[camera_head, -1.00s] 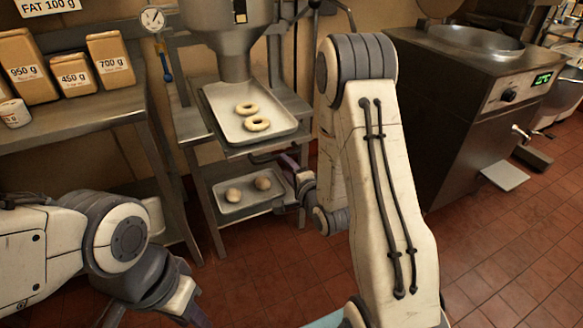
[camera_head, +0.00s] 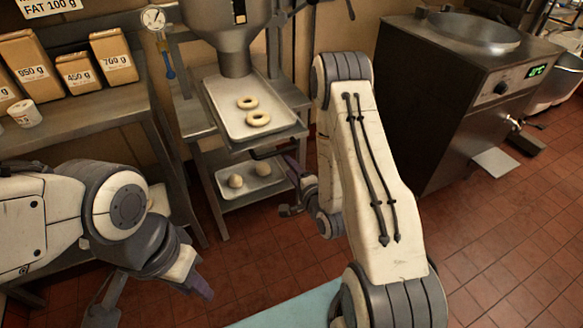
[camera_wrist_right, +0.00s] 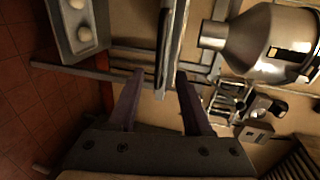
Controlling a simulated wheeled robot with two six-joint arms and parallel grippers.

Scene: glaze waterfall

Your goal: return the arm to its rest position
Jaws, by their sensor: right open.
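My right arm stands upright in the middle of the head view. Its gripper (camera_head: 288,190) is beside the right side of the metal rack, near the lower tray, and partly hidden by the arm. My left arm comes in at the lower left, bent. A purple finger of my left gripper (camera_head: 200,287) shows low over the floor; whether it is open is unclear.
The rack holds an upper tray (camera_head: 280,122) with two dough rings and a lower tray (camera_head: 222,205) with two dough balls. A hopper (camera_head: 235,50) hangs above. A fryer-like cabinet (camera_head: 430,110) stands right. A table (camera_head: 75,125) with paper bags stands left. The tiled floor (camera_head: 500,240) at right is clear.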

